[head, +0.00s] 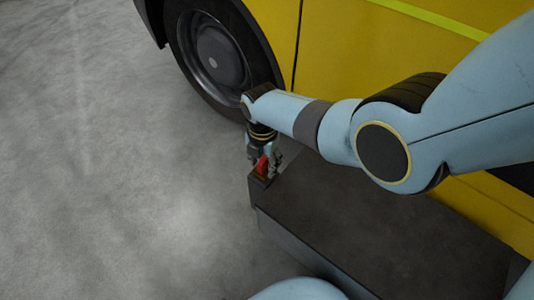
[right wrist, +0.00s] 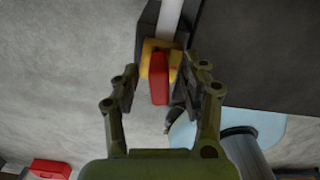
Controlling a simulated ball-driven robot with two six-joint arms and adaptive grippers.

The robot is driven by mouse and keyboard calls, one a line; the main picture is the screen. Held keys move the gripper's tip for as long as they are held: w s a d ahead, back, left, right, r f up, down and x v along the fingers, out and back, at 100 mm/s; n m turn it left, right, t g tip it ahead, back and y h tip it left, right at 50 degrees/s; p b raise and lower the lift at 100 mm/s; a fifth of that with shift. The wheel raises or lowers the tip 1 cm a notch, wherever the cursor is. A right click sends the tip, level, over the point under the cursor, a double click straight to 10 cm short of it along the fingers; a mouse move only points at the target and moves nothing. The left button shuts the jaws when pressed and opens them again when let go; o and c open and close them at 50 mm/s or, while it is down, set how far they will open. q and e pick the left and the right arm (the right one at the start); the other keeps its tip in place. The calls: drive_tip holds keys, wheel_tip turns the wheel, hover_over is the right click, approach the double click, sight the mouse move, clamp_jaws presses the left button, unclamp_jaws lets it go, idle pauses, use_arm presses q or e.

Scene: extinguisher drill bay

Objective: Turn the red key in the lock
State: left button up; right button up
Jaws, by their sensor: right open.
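In the right wrist view the red key (right wrist: 160,84) sits upright in the picture against a yellow lock face (right wrist: 153,52). My right gripper (right wrist: 158,95) is open there, with one finger on each side of the key. A gap shows between the left finger and the key; the right finger is closer, and I cannot tell whether it touches. My left gripper is not in view.
The dark box top (head: 360,220) stretches right from the lock. A yellow vehicle (head: 270,30) with a black wheel (head: 215,58) stands behind it. Grey floor (head: 110,170) is clear at left. A red object (right wrist: 50,168) lies at lower left in the wrist view.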

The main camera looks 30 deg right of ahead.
wheel_tip(320, 180, up, 12)
idle(0.6)
drive_tip(key=shift+s+f, duration=0.1)
